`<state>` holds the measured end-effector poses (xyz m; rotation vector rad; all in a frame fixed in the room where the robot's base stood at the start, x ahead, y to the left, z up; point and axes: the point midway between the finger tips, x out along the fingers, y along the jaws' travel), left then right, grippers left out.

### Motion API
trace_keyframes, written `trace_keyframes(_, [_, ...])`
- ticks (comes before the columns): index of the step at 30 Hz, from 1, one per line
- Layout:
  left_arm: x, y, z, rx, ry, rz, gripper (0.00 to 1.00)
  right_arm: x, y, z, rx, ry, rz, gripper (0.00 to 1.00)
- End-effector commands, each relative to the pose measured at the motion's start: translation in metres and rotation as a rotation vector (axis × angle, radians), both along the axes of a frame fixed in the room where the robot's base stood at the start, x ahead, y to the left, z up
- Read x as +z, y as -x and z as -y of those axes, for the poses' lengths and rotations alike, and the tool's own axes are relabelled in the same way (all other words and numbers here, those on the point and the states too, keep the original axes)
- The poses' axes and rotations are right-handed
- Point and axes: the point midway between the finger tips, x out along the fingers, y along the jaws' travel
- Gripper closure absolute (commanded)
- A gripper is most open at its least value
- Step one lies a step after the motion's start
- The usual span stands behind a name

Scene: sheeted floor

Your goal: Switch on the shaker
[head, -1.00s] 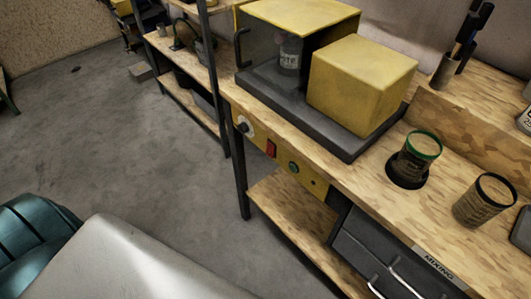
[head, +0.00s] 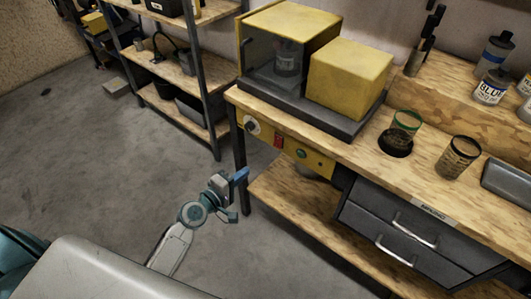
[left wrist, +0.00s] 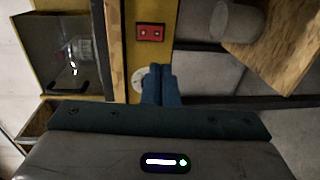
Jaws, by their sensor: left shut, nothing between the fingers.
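The shaker (head: 345,80) is a yellow machine on a dark base on the bench, with a clear-fronted chamber (head: 262,62) holding a can. Below it, a yellow panel on the bench front carries a round knob (head: 252,125), a red switch (head: 278,141) and a green button (head: 302,153). My left gripper (head: 241,175) is shut and empty, low in front of the panel and apart from it. In the left wrist view its blue fingers (left wrist: 161,72) are together, overlapping the edge of the knob (left wrist: 139,78), with the red switch (left wrist: 150,32) beyond. My right gripper is out of view.
A green-rimmed tin (head: 406,123) stands by a dark round recess in the wooden bench (head: 352,148), beside another tin (head: 458,156). Grey drawers (head: 390,238) sit below. A shelf rack (head: 180,70) stands left. Open floor (head: 110,170) lies left of my arm.

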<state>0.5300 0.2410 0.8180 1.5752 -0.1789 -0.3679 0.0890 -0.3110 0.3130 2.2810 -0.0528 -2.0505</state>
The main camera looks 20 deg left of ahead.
Motion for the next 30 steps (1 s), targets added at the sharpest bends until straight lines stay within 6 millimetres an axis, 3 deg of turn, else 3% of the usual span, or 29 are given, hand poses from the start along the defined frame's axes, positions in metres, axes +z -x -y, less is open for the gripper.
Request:
trace_keyframes(14, [0.001, -0.008, 0.003, 0.001, 0.006, 0.002, 1.00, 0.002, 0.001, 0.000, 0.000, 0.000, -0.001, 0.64])
trace_keyframes(30, [-0.010, -0.106, 0.039, 0.000, 0.006, 0.001, 1.00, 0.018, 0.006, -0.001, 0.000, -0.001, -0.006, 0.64])
